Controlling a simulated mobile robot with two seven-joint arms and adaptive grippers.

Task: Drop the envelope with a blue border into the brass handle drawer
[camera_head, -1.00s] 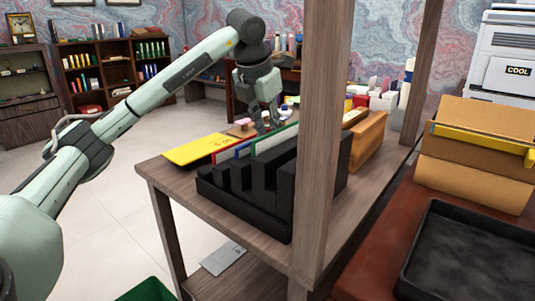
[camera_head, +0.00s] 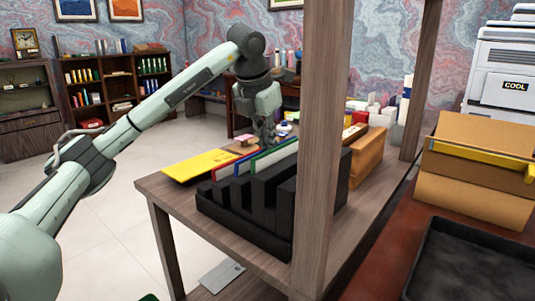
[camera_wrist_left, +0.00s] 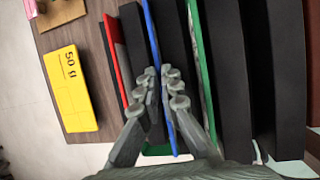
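The blue-bordered envelope (camera_head: 236,166) stands upright in a black slotted organizer (camera_head: 230,222), between a red-bordered and a green-bordered one. In the wrist view its blue edge (camera_wrist_left: 152,35) runs between the fingers of my left gripper (camera_wrist_left: 159,74). The fingertips are close together, one on each side of that edge, and appear shut on it. In the head view my left gripper (camera_head: 266,138) points down at the envelopes, its tips partly hidden. I cannot make out a drawer with a brass handle. My right gripper is not in view.
A wooden post (camera_head: 322,130) rises right of the organizer. A yellow sheet (camera_head: 212,164) lies at the left on the wooden shelf (camera_head: 165,197). A cardboard box (camera_head: 480,150) and black tray (camera_head: 470,270) are at right. Open floor lies left.

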